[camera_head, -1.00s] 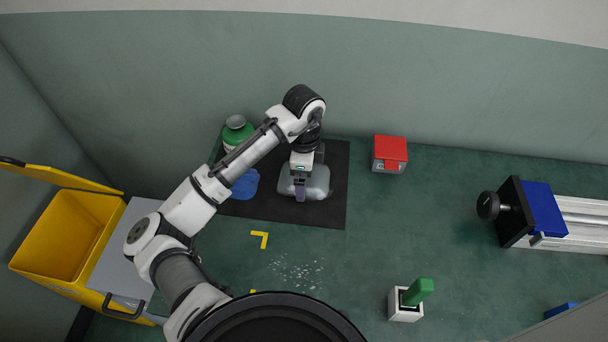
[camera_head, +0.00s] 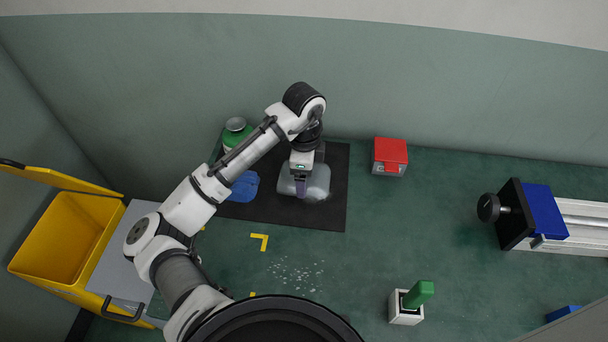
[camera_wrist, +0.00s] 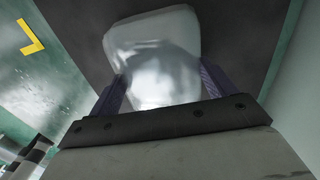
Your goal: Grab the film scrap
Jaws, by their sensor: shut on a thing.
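The film scrap (camera_head: 317,182) is a translucent, pale grey crumpled piece on the black mat (camera_head: 270,212). It also fills the middle of the wrist view (camera_wrist: 155,45). My gripper (camera_head: 300,191) points down at it, and in the wrist view its two purple fingers (camera_wrist: 163,88) stand on either side of the scrap, shut on it. The gripper's body hides part of the scrap in the head view. I cannot tell whether the scrap touches the mat.
A red-lidded box (camera_head: 390,155) stands to the right.

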